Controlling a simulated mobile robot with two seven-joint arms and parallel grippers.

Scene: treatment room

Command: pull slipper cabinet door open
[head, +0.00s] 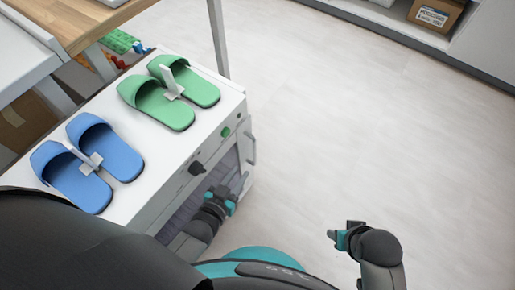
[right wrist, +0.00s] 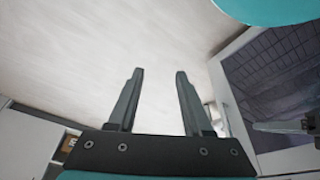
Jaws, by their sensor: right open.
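The white slipper cabinet (head: 150,195) stands at the left in the head view, with blue slippers (head: 85,165) and green slippers (head: 175,95) on top. Its door has a dark window (head: 225,170) and an upright handle (head: 251,148) at the far edge. The window (right wrist: 275,75) also shows in the right wrist view. I cannot tell whether the door stands slightly ajar. My left gripper (head: 240,186) is close in front of the door, below the handle in the picture; its finger gap is unclear. My right gripper (head: 340,231) is open and empty, apart from the cabinet, its fingers plain in the right wrist view (right wrist: 157,95).
The pale floor (head: 370,110) to the right of the cabinet is clear. A table with a wooden top (head: 75,20) and a metal leg (head: 218,38) stands behind the cabinet. A shelf with a brown box (head: 435,14) is at the top right.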

